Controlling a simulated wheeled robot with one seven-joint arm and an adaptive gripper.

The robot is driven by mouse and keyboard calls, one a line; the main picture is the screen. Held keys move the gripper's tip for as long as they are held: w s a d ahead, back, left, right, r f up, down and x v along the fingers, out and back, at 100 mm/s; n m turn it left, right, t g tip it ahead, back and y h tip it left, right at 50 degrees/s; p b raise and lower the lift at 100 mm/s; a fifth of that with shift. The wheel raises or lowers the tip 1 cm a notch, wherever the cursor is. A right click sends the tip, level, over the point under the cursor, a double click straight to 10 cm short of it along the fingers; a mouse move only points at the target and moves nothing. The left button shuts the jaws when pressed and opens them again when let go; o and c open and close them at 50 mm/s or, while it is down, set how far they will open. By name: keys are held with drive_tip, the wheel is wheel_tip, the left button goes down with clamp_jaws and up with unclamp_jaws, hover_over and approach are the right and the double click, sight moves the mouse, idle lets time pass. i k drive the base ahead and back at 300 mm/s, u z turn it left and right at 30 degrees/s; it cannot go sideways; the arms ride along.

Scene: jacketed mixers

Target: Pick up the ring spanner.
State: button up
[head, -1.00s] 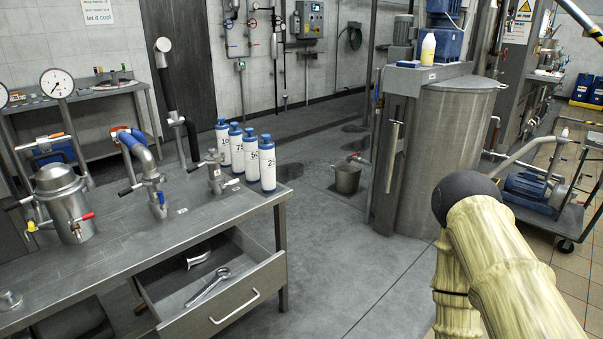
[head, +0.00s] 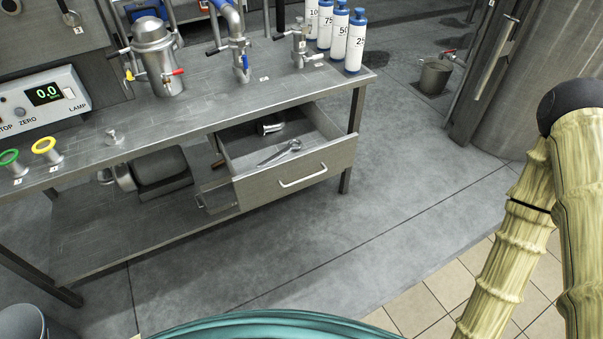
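The ring spanner (head: 280,152) is a silver metal tool with a ring end. It lies flat in the open drawer (head: 295,179) under the steel bench, its ring end toward the right. A second shiny metal object (head: 270,125) lies behind it in the drawer, partly hidden by the bench top. My arm, in a ribbed pale yellow cover, shows at the right edge. My gripper is not in view.
The steel bench (head: 190,122) carries a jacketed vessel (head: 155,55), a display box (head: 45,98) and several white bottles with blue caps (head: 356,42). A bucket (head: 435,76) stands on the floor beyond. The floor (head: 400,200) before the drawer is clear.

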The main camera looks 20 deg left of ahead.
sight(289, 148)
drive_tip(key=z, duration=1.35)
drive_tip(key=i, duration=1.45)
drive_tip(key=u, duration=3.55)
